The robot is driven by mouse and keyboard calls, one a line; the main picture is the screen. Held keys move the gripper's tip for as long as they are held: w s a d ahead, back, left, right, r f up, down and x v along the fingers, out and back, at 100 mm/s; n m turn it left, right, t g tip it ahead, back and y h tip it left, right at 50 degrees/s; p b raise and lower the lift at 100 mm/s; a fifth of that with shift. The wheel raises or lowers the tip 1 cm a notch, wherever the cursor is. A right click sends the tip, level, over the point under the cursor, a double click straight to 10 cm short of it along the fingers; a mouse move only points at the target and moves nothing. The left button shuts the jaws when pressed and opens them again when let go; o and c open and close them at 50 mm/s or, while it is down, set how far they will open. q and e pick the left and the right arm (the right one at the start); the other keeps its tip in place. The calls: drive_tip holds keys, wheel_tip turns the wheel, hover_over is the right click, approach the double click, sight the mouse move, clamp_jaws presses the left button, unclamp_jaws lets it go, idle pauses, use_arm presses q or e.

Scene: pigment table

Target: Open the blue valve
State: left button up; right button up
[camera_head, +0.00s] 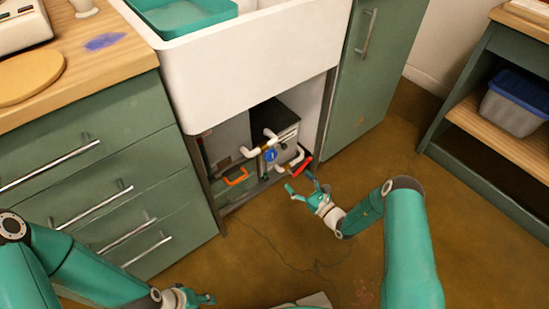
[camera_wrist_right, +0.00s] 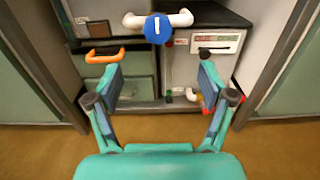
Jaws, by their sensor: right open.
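The blue valve (camera_head: 270,155) is a round blue knob on white piping in the open cabinet under the sink. In the right wrist view the blue valve (camera_wrist_right: 158,28) shows at the top middle, with a white mark on its face. My right gripper (camera_head: 303,188) is open and empty, in front of the cabinet, below and to the right of the valve and apart from it. In the wrist view its two fingers (camera_wrist_right: 160,85) stand wide apart, below the valve. My left gripper (camera_head: 198,298) is at the bottom edge, partly cut off; its jaws are unclear.
An orange handle (camera_head: 236,177) sits left of the valve and a red part (camera_head: 302,165) sits right of it. The white sink (camera_head: 250,65) overhangs the opening. Green drawers (camera_head: 100,190) stand left, a green door (camera_head: 375,75) right. The floor in front is mostly clear.

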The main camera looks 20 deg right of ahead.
sight(273, 157)
drive_tip(key=b+x, duration=0.5)
drive_tip(key=x, duration=0.9)
drive_tip(key=shift+w+a+f, duration=0.1)
drive_tip(key=shift+a+f, duration=0.05)
drive_tip(key=shift+a, duration=0.05)
drive_tip(key=shift+x, duration=0.8)
drive_tip(key=shift+c, duration=0.2)
